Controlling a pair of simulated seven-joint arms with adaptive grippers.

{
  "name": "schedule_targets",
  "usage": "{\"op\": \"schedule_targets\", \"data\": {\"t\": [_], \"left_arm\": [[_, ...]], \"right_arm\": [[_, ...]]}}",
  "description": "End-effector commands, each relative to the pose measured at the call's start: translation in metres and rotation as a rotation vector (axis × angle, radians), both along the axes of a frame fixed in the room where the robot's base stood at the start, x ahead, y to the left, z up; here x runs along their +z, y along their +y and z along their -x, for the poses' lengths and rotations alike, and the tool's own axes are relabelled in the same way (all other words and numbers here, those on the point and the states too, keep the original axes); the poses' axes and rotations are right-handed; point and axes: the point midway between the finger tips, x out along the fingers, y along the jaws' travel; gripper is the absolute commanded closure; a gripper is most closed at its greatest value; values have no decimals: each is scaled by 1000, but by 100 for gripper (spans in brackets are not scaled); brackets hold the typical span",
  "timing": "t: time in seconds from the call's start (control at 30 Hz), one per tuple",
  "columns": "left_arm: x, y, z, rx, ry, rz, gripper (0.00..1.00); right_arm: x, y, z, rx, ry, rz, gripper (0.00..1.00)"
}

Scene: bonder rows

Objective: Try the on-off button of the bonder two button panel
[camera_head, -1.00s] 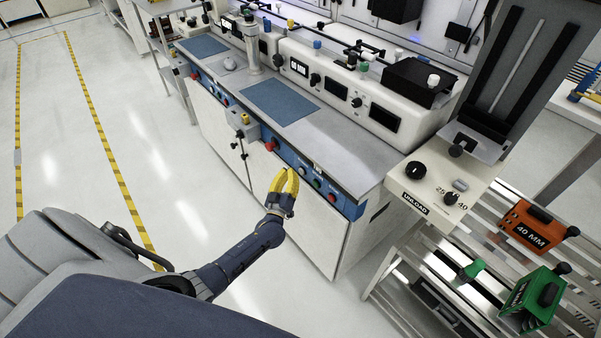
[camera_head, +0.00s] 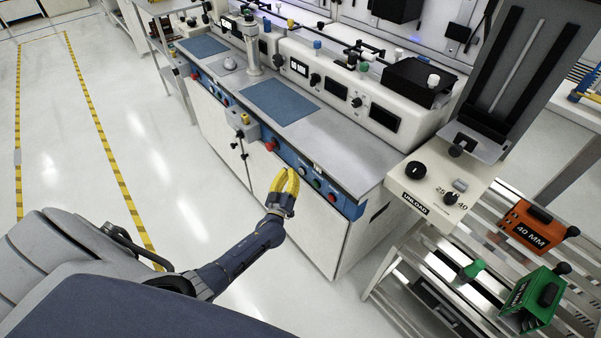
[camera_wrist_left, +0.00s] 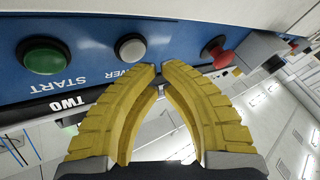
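The blue two-button panel (camera_wrist_left: 90,22) is on the bench front. In the left wrist view its lettering is upside down. It carries a green START button (camera_wrist_left: 43,55), a pale round button (camera_wrist_left: 131,47) with a partly hidden label ending "WER", and a dark plate (camera_wrist_left: 75,109) reading "TWO". My left gripper (camera_wrist_left: 162,68) has yellow fingers with tips nearly together, empty, just beside the pale button; contact cannot be told. In the head view my left gripper (camera_head: 287,173) is in front of the blue bench strip, left of the green button (camera_head: 316,184). My right gripper is not in view.
A grey box (camera_head: 241,124) juts from the bench front. An UNLOAD unit (camera_head: 440,187) stands right of the bench, above a rack with orange (camera_head: 537,228) and green blocks. The floor at left is clear.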

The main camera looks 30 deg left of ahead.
Motion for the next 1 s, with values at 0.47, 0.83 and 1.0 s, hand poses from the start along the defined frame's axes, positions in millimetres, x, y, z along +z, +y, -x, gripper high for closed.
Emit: {"op": "schedule_targets", "data": {"t": [0.47,0.83,1.0], "left_arm": [[0,0,0,0,0,0,100],[0,-3,-6,0,1,-1,100],[0,-3,-8,0,0,0,100]], "right_arm": [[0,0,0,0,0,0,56],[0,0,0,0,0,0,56],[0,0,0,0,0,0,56]]}}
